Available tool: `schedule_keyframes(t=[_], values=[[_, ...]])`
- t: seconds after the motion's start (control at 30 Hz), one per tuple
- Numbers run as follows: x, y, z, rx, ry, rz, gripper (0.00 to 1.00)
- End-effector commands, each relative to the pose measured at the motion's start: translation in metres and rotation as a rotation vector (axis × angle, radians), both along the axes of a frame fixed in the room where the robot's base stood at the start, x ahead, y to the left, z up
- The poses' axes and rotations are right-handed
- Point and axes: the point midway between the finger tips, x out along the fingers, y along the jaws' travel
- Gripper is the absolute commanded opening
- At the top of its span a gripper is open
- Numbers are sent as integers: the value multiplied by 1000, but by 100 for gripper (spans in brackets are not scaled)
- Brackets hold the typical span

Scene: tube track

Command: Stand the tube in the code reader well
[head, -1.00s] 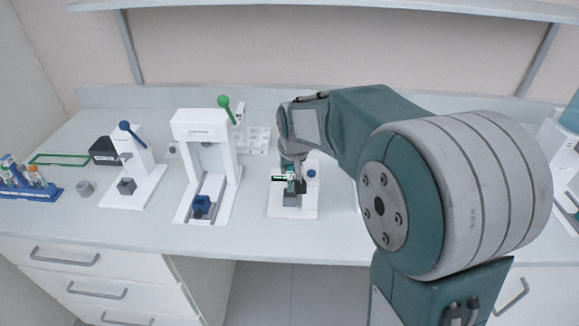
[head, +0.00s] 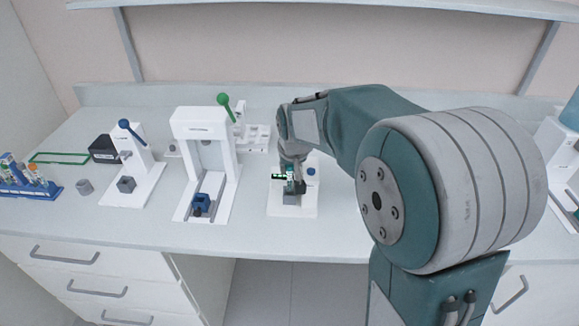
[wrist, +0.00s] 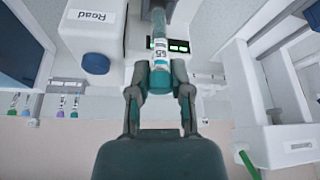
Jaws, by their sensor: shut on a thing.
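My gripper (wrist: 160,78) is shut on the tube (wrist: 158,52), a clear tube with a white printed label and teal at its gripped end. In the head view my gripper (head: 293,164) points down over the code reader (head: 306,207), a white device with a blue button, a small green-lit display (head: 279,176) and a grey well block (head: 291,199). The tube looks roughly upright, its lower end at the top of the block. I cannot tell whether the end is inside the well. The wrist view also shows the reader's "Read" label and blue button (wrist: 96,63).
A white press with a green-knobbed lever (head: 187,122) stands left of the reader, and a smaller blue-levered device (head: 149,165) stands farther left. A blue rack of tubes (head: 28,187) is at the far left. Bare counter lies in front of the reader.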

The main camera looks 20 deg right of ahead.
Motion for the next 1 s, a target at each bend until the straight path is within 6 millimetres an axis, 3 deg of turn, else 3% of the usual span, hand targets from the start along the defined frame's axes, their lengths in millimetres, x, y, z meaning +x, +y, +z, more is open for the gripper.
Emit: schedule_keyframes(t=[1.0], values=[[0, 0, -16, 0, 0, 0, 1]])
